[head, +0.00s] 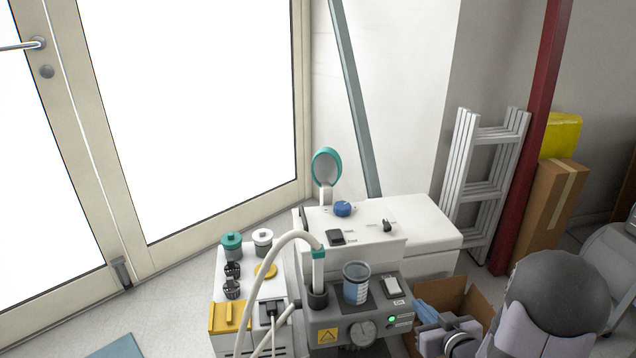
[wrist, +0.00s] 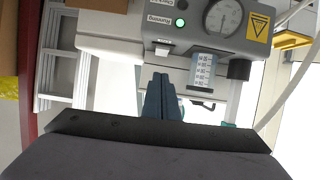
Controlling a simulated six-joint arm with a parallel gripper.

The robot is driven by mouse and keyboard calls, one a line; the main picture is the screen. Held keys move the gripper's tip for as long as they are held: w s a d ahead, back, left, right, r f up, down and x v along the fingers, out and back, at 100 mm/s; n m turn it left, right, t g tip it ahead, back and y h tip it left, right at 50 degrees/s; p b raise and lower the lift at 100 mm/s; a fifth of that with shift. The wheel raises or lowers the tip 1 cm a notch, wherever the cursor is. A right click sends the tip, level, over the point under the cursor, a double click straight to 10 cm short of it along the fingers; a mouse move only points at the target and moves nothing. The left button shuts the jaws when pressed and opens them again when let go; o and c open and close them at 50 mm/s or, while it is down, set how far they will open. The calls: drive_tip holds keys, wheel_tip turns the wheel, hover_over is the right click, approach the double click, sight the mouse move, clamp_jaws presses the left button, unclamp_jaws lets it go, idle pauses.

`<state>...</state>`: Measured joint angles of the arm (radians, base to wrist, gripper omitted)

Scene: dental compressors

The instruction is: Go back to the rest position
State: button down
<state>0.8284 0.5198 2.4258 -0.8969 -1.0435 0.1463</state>
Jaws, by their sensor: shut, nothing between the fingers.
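My gripper (wrist: 160,78) shows in the wrist view as two blue-grey fingers pressed together, with nothing between them. In the head view my gripper (head: 422,308) is at the lower right, just right of the grey compressor unit (head: 325,318) and in front of an open cardboard box. The unit carries a round gauge (head: 362,333), a lit green button (head: 391,320) and a clear cup (head: 356,284) with a blue scale. In the wrist view the unit appears upside down, with its gauge (wrist: 223,17) at the top. I cannot tell the exact gap between fingers and unit.
A white cabinet (head: 432,222) with a blue knob (head: 343,208) stands behind the unit. A pale hose (head: 283,250) arches at its left, beside a white module with yellow parts (head: 229,317). A ladder (head: 486,185) and red post (head: 530,140) stand behind. Floor at left is mostly clear.

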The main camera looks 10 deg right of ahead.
drive_tip(key=s+d+f+m+g+h, duration=0.2)
drive_tip(key=s+d+f+m+g, duration=0.15)
drive_tip(key=s+f+g, duration=0.9)
drive_tip(key=s+a+r+m+g+y+p, duration=0.15)
drive_tip(key=s+a, duration=0.25)
drive_tip(key=s, duration=0.4)
drive_tip(key=s+a+r+m+g+y, duration=0.1)
drive_tip(key=s+a+g, duration=0.1)
drive_tip(key=s+a, duration=0.45)
drive_tip(key=w+a+r+n+t+p, duration=0.1)
drive_tip(key=w+a+r+n+p, duration=0.25)
drive_tip(key=a+r, duration=0.4)
drive_tip(key=w+a+r+n+t+p, duration=0.2)
drive_tip(key=w+a+r+n, duration=0.15)
drive_tip(key=a+r, duration=0.4)
wheel_tip(320, 180, up, 39)
drive_tip(key=d+m+p, duration=0.1)
drive_tip(key=d+p, duration=0.1)
drive_tip(key=p, duration=3.5)
drive_tip(key=shift+w+p, duration=0.25)
drive_tip(key=shift+p, duration=0.1)
